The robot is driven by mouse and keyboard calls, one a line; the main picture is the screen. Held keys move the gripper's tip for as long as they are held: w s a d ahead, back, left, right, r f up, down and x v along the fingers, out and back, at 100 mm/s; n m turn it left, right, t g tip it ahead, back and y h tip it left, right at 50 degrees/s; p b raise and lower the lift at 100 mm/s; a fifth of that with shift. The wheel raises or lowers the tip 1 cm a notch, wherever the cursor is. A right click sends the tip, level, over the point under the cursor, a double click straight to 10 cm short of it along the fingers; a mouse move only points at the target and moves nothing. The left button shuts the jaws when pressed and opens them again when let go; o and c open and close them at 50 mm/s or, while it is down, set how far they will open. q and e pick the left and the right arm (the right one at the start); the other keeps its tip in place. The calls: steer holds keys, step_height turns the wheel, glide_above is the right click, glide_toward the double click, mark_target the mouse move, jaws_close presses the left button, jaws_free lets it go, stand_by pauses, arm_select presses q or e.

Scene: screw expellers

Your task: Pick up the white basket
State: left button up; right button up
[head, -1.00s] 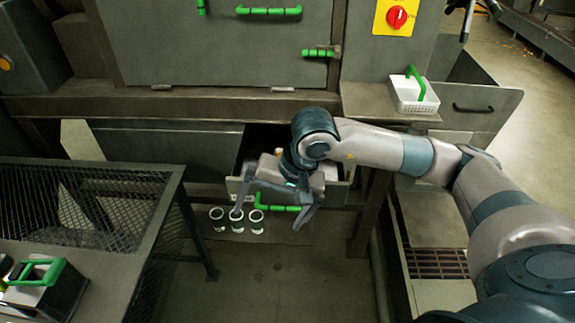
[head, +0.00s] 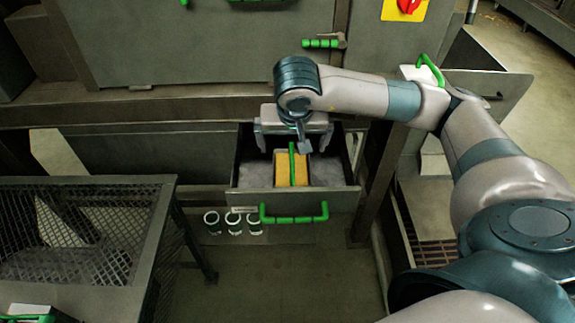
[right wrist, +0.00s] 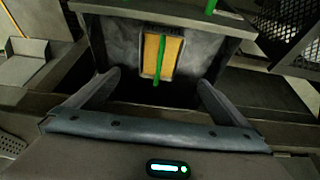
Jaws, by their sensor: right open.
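A white basket (head: 408,72) with a green handle stands on the ledge at the right in the head view, mostly hidden behind my right arm. In the open drawer (head: 333,172) lies a narrow container with yellow contents (head: 283,178) and a green handle across its top. My right gripper (head: 284,145) is open over the back of this drawer, its fingers pointing down. In the right wrist view the yellow-filled container (right wrist: 172,57) shows ahead between the spread fingers (right wrist: 160,82), with nothing held. My left gripper is not in view.
The drawer front has a green handle (head: 293,217). Several white-rimmed cups (head: 233,222) stand below it. Grey material lies beside the yellow-filled container in the drawer.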

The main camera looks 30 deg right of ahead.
mark_target(292, 163)
steer(key=p+x, duration=0.1)
steer(key=x, duration=0.6)
steer(key=shift+d+f+p, duration=0.1)
steer(key=shift+f+p, duration=0.25)
steer(key=shift+p, duration=0.05)
steer(key=x, duration=0.3)
steer(key=shift+w+f+p, duration=0.1)
steer(key=shift+f+p, duration=0.2)
steer(key=shift+p, duration=0.05)
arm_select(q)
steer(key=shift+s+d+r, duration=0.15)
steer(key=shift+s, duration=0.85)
arm_select(e)
steer(key=shift+w+d+f, duration=0.1)
steer(key=shift+w+f, duration=0.05)
steer(key=shift+f, duration=0.25)
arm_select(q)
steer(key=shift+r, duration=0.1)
arm_select(e)
steer(key=shift+f, duration=0.1)
